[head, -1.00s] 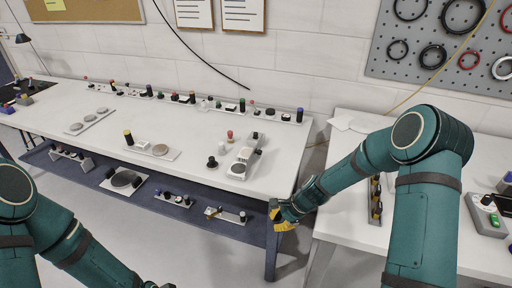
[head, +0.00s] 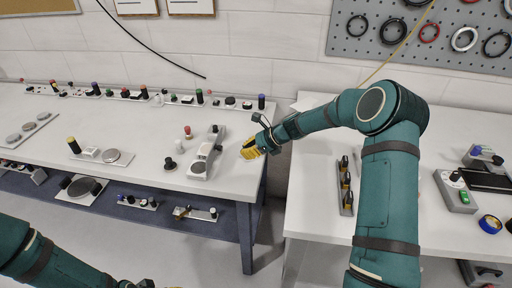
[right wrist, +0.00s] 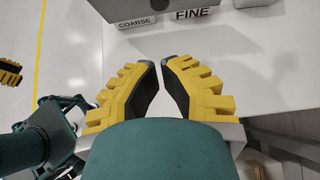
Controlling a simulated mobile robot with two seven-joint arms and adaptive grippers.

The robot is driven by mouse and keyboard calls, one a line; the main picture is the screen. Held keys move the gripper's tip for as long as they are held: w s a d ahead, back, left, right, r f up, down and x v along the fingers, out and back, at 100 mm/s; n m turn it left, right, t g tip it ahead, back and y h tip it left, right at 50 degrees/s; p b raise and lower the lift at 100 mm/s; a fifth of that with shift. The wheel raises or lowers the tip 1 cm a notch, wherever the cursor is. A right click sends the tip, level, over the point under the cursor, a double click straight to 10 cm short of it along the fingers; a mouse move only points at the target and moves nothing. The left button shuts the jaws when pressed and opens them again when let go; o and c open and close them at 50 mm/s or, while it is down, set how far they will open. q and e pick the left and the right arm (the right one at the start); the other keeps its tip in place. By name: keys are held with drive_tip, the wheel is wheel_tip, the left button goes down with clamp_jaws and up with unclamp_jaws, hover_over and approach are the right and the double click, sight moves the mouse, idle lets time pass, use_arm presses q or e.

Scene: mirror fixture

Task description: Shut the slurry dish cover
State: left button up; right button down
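A pale grey unit (head: 205,158) stands near the right end of the left table in the head view. It has a round dark part at its front and a raised part (head: 217,134) at its back. It may be the slurry dish with its cover, but I cannot be sure. My right gripper (head: 248,150) is just right of this unit, above the table, apart from it. In the right wrist view its yellow fingers (right wrist: 162,62) nearly meet at the tips, with nothing between them. A yellow toothed piece, apparently my left gripper (right wrist: 10,73), shows at the left edge; its opening is unclear.
A grey box (right wrist: 185,8) with COARSE and FINE labels is ahead in the wrist view. A black knob (head: 170,163) and a red-topped peg (head: 187,131) stand left of the unit. A rack (head: 346,185) lies on the right table (head: 310,215), across a gap.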

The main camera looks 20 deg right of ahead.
drive_tip(key=x, duration=0.3)
drive_tip(key=shift+w+a+f+b, duration=0.1)
drive_tip(key=shift+a+f+b, duration=0.1)
drive_tip(key=shift+f+b, duration=0.1)
drive_tip(key=shift+w+a+r, duration=0.15)
drive_tip(key=shift+w+a, duration=0.2)
drive_tip(key=shift+a, duration=0.1)
drive_tip(key=shift+w+a+r, duration=0.15)
drive_tip(key=shift+w+a, duration=0.2)
drive_tip(key=shift+a, duration=0.1)
drive_tip(key=shift+w+a+r, duration=0.15)
drive_tip(key=shift+w+a, duration=0.25)
drive_tip(key=shift+a, duration=0.15)
